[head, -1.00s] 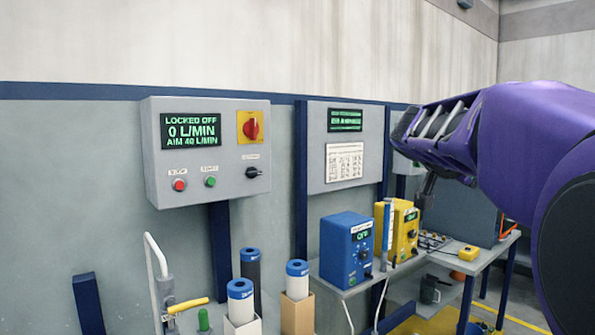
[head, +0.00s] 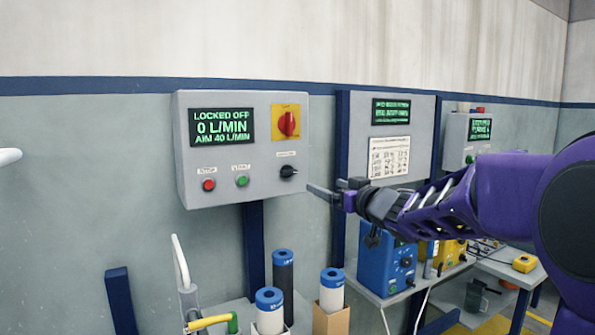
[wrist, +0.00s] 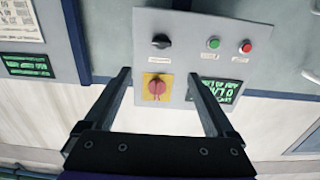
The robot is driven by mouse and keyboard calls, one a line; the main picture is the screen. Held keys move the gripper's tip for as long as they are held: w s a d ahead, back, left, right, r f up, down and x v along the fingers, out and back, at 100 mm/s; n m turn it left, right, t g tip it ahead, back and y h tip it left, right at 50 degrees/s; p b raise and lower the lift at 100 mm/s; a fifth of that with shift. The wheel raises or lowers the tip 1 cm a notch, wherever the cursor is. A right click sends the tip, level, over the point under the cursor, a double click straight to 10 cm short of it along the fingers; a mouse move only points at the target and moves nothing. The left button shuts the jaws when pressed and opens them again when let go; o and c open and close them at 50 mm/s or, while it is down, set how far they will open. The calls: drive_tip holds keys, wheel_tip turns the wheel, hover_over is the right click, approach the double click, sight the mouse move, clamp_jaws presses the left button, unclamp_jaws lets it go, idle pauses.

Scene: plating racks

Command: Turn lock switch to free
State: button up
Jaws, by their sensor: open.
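A grey control box (head: 245,187) hangs on the wall, its display (head: 222,125) reading "LOCKED OFF", "0 L/MIN", "AIM 40 L/MIN". A red rotary handle (head: 288,124) on a yellow plate stands vertical at its upper right. Below is a black rotary knob (head: 288,171) with its pointer to the right. The labels are too small to tell which is the lock switch. My gripper (head: 327,191) is open and empty, right of the box and a little below the knob's height. In the wrist view the picture is inverted; the red handle (wrist: 157,88) shows between the spread fingers (wrist: 160,78), the knob (wrist: 161,41) beyond.
Red (head: 208,184) and green (head: 242,181) push buttons sit on the box's lower left. A second panel (head: 414,166) stands to the right. Blue-capped cylinders (head: 270,315) stand below. A blue unit (head: 378,275) sits on the bench under my arm.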

sight(291, 171)
drive_tip(key=p+x, duration=0.1)
drive_tip(key=x, duration=1.6)
drive_tip(key=shift+w+a, duration=0.1)
drive_tip(key=shift+a, duration=0.15)
drive_tip(key=c, duration=1.4)
